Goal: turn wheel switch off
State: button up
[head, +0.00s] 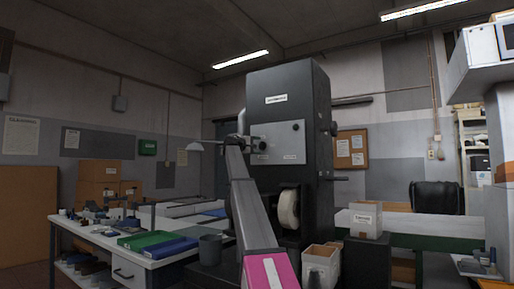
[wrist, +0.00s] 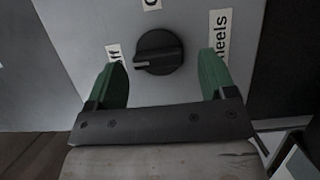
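The wheel switch is a round black knob (wrist: 158,52) on a grey panel, between and beyond my two green fingers in the wrist view. A pale mark on the knob is on its left side, toward a small label (wrist: 114,53) reading "off", partly hidden by the left finger. A label reading "wheels" (wrist: 219,38) is to the right. My gripper (wrist: 163,75) is open, with a gap on both sides of the knob. In the head view my gripper (head: 252,144) is at the panel (head: 282,141) of the tall dark machine (head: 290,90); the knob cannot be made out there.
A pale wheel (head: 288,208) sits low on the machine. A bin (head: 320,262) and a labelled box (head: 366,220) stand at right.

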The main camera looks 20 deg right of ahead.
jog(key=v, duration=1)
jog(key=shift+s+a, duration=0.15)
jog(key=shift+a, duration=0.2)
dwell(0.3)
